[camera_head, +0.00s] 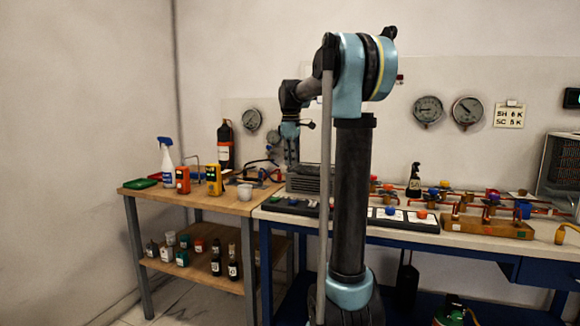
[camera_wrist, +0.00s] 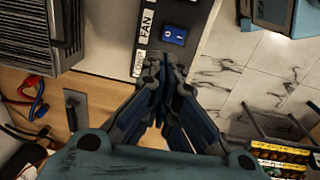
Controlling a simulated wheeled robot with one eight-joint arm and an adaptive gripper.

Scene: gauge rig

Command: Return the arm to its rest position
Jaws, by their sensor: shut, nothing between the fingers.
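My arm (camera_head: 352,190) stands upright in the middle of the camera_head view, bent over at the top, with its forearm reaching back and left. My gripper (camera_head: 292,152) hangs down near the join of the wooden table and the white-topped bench, above the tabletops. In the camera_wrist view my gripper (camera_wrist: 166,88) has its fingers drawn together, with nothing between them. Ahead of the fingertips is a dark panel with a FAN label (camera_wrist: 147,23) and a blue rocker switch (camera_wrist: 174,36). Whether the fingertips touch the panel cannot be told.
The wooden table (camera_head: 210,202) holds a spray bottle (camera_head: 166,160), orange meters and a white bowl (camera_head: 244,191). The bench at right carries copper pipework with coloured valves (camera_head: 492,198). A grey finned unit (camera_head: 305,180) stands close to my gripper. Gauges hang on the wall.

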